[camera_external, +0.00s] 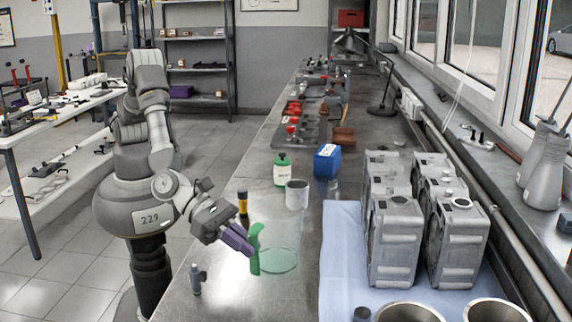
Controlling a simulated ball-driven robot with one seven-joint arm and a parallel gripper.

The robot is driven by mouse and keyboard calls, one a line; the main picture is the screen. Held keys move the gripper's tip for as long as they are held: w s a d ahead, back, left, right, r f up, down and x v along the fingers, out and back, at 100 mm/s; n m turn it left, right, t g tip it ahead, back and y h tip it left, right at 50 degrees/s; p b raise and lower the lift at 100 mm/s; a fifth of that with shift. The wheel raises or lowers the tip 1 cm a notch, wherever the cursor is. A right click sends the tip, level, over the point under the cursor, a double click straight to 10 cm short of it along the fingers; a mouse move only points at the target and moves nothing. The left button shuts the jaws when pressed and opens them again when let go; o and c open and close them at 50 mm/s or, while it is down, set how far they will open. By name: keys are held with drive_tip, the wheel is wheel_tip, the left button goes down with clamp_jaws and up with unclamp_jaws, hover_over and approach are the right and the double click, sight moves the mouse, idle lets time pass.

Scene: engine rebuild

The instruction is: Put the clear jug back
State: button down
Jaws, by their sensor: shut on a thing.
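The clear jug (282,240) is see-through with a green handle (256,250) and a green base ring. It stands upright at the front of the metal workbench (222,290), or just above it; I cannot tell which. My gripper (250,247), with purple fingers, reaches in from the left and is shut on the jug's green handle. The far finger is partly hidden by the handle.
Behind the jug stand a grey cup (297,194), a green bottle (281,170) and a blue box (327,161). Grey engine blocks (394,240) stand right on a blue cloth (340,270).

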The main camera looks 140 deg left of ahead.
drive_tip(key=shift+f, duration=0.15)
drive_tip(key=c, duration=1.2)
unclamp_jaws()
